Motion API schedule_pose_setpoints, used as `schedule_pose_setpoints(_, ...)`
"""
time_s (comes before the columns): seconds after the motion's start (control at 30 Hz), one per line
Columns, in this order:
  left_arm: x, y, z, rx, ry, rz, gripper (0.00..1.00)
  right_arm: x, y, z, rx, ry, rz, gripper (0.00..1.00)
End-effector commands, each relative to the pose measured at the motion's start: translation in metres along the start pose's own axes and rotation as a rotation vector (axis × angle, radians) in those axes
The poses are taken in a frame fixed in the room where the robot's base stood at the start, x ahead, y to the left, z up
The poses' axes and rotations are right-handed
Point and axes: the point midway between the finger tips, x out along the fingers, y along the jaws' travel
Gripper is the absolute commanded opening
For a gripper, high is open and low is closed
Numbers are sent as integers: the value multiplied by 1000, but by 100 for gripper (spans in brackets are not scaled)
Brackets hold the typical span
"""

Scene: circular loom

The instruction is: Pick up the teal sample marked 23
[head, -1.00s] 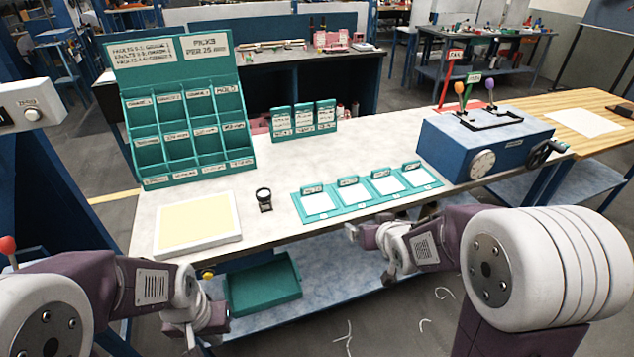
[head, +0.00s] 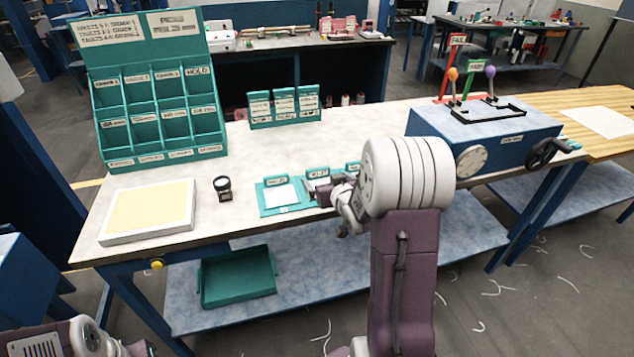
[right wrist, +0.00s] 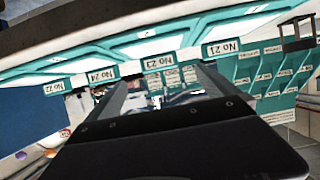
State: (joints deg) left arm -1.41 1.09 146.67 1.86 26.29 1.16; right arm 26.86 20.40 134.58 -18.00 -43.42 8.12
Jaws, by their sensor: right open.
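A teal strip of samples lies on the bench, each with a white face and an upright numbered tag. The leftmost sample (head: 281,195) is tagged No 21; in the right wrist view, upside down, the No 21 tag (right wrist: 222,48), No 24 tag (right wrist: 102,75) and No 22 tag (right wrist: 54,87) are readable. My right gripper (head: 322,191) is open at this second sample; contact is unclear. My right arm hides the right end. Only part of my left arm shows, bottom left.
A small black magnifier (head: 223,188) and a cream pad (head: 148,211) stand left of the strip. A teal card stand (head: 284,107) and a tall teal pigeonhole rack (head: 160,115) are behind. A blue lever box (head: 485,140) stands right. A teal bin (head: 238,277) sits below.

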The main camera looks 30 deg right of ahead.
Motion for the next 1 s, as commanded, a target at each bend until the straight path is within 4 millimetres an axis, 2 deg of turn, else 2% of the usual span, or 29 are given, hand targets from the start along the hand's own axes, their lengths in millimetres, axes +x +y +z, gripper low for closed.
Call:
schedule_pose_setpoints(0.13,-1,0,0,0,0,0,0,24,-1,1,1,-2,-1,98)
schedule_pose_setpoints(0.37,-2,0,0,0,0,0,0,37,-1,1,0,-3,-1,98)
schedule_pose_setpoints(0.6,-4,0,0,0,0,0,0,77,-1,1,0,-2,-1,98)
schedule_pose_setpoints(0.87,-4,0,0,0,0,0,0,82,-1,0,0,-1,-1,98)
schedule_pose_setpoints(0.97,-4,0,0,0,0,0,0,82,-1,0,0,-1,-1,73)
schedule_pose_setpoints(1.0,-4,0,0,0,0,0,0,82,-1,0,0,-1,-1,62)
